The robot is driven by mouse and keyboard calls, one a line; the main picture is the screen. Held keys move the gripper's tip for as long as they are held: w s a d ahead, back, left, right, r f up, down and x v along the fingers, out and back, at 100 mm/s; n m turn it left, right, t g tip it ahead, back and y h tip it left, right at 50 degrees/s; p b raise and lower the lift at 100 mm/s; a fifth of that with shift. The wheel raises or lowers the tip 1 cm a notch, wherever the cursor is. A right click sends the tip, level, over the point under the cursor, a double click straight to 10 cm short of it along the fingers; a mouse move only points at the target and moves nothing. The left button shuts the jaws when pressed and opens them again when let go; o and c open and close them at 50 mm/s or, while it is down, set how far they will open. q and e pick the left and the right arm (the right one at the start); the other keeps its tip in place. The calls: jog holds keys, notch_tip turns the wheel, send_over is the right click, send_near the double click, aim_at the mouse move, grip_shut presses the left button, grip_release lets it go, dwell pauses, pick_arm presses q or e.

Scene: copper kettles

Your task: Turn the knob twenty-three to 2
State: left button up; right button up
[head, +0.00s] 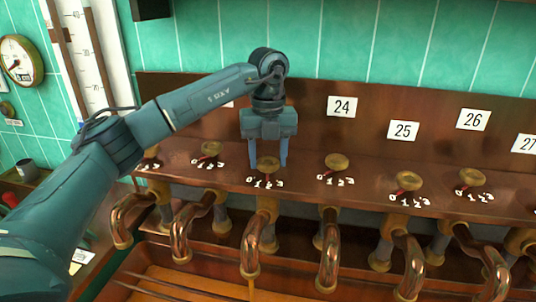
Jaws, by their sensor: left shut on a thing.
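The knob twenty-three (268,163) is a brass knob with a red pointer on the sloping copper-brown panel, above a row of small white digits (265,183). Its number plate is hidden behind my arm; the plate 24 (341,106) stands just to the right. My left gripper (268,160) points down from above, its two blue fingers on either side of this knob and shut on it. The red pointer is small and partly under the knob; I cannot tell which digit it points at exactly. My right gripper is not in view.
Similar knobs stand on both sides, such as the one under 24 (337,162) and the one under 25 (409,180). Curved copper spouts (330,250) hang below the panel over a wooden trough.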

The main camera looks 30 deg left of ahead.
pick_arm(q)
jog(key=shift+r+n, duration=0.1)
jog(key=shift+n, duration=0.4)
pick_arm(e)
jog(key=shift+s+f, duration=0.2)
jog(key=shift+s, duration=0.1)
pick_arm(q)
jog(key=o, duration=1)
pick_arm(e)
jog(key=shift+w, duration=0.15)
